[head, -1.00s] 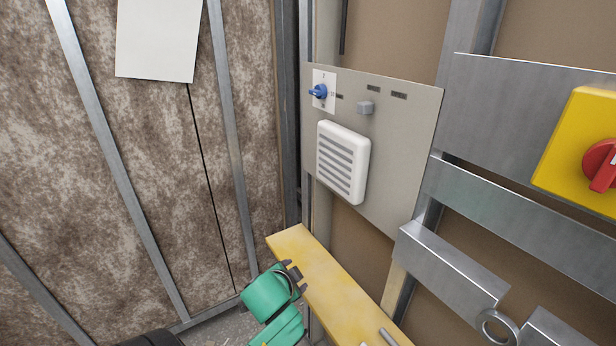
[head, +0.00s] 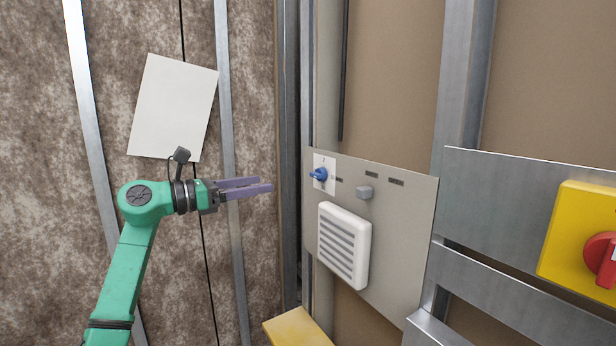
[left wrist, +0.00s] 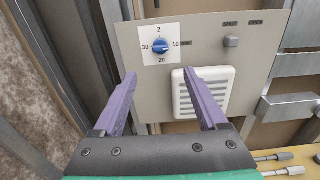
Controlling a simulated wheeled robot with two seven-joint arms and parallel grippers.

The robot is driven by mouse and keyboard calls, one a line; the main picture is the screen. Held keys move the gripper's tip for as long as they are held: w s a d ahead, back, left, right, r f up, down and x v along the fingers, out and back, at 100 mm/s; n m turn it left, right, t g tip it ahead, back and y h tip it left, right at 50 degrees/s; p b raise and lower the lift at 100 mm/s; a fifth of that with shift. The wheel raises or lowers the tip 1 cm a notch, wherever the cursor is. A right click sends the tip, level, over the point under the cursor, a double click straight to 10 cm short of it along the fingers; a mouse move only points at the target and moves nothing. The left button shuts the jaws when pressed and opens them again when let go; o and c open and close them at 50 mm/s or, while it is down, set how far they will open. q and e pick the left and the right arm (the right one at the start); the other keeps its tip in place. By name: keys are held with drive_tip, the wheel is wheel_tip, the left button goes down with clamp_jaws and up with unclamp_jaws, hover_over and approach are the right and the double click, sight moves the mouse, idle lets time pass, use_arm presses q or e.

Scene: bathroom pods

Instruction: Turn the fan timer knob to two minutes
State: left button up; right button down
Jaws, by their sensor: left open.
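The blue fan timer knob (head: 319,174) sits on a white dial plate (head: 324,163) at the upper left of a grey panel (head: 395,215). In the left wrist view the knob (left wrist: 160,46) is ringed by the marks 2 at top, 10 at right, 20 at bottom and 30 at left. Its pointer direction is too small to tell surely. My left gripper (head: 272,187) is open and empty, its purple fingers pointing at the panel, short of the knob. In the left wrist view the knob shows beyond and above the gap between the fingertips (left wrist: 159,74). My right gripper is not in view.
A white louvred vent (head: 343,245) and a small grey block (head: 364,192) are on the panel near the knob. A yellow box with a red switch (head: 601,258) is at the right. A yellow board (head: 297,329) lies below. A white sheet (head: 172,108) hangs behind my left arm.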

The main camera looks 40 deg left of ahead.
sight(313, 176)
use_arm(q)
drive_tip(key=p+x, duration=0.8)
drive_tip(key=x, duration=0.5)
drive_tip(key=shift+w+r, duration=0.15)
drive_tip(key=shift+w, duration=0.15)
drive_tip(key=shift+w+d+f, duration=0.2)
drive_tip(key=shift+w+f, duration=0.05)
drive_tip(key=shift+w, duration=0.1)
drive_tip(key=shift+s, duration=0.1)
clamp_jaws()
